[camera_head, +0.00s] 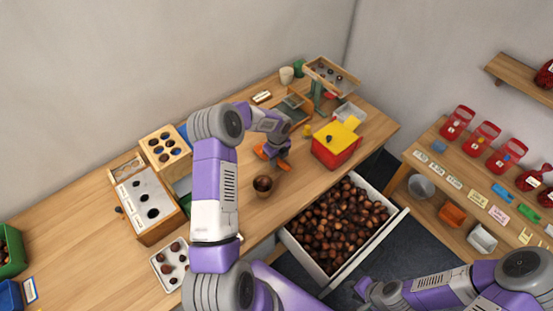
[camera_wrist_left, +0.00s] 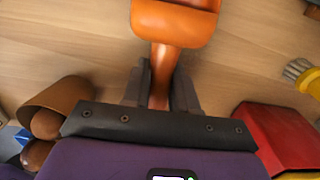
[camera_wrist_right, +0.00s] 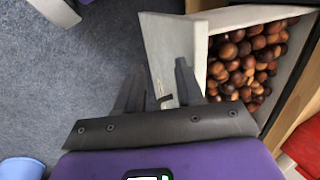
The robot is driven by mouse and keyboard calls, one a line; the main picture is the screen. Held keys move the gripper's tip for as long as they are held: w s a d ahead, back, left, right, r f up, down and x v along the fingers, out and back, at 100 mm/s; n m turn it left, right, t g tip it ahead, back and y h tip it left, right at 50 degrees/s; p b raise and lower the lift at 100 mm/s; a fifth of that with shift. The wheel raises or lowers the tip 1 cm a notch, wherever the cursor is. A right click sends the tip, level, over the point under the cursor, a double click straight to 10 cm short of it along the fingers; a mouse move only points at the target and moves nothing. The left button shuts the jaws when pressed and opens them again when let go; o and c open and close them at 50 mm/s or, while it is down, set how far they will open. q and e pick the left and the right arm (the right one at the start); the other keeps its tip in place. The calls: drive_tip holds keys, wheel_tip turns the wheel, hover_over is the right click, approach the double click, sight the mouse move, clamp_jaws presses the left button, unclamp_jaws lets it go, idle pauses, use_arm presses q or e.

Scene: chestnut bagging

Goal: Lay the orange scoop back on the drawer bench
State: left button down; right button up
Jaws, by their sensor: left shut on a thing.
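The orange scoop (camera_head: 261,152) is at my left gripper (camera_head: 277,156), over the middle of the wooden drawer bench (camera_head: 300,186). In the left wrist view the scoop (camera_wrist_left: 174,22) points away from me, and my left gripper (camera_wrist_left: 157,88) is shut on its handle. The bench top shows close behind it; I cannot tell whether the scoop touches it. My right gripper (camera_wrist_right: 158,85) is open and empty by the front panel of the pulled-out drawer (camera_wrist_right: 172,45).
The open drawer (camera_head: 318,274) is full of chestnuts. A brown cup (camera_head: 263,186) with chestnuts stands near the scoop. A red box with a yellow lid (camera_head: 336,148) stands to the right. A wooden sorting box (camera_head: 150,215) stands left. Some bench around the cup is bare.

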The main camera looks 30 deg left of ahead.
use_arm(q)
drive_tip(key=shift+f, duration=0.15)
drive_tip(key=c, duration=0.9)
unclamp_jaws()
drive_tip(key=shift+r, duration=0.3)
drive_tip(key=r+p, duration=0.1)
drive_tip(key=r, duration=0.5)
drive_tip(key=r+p, duration=0.1)
drive_tip(key=r, duration=0.4)
drive_tip(key=shift+d+r, duration=0.2)
drive_tip(key=shift+r, duration=0.2)
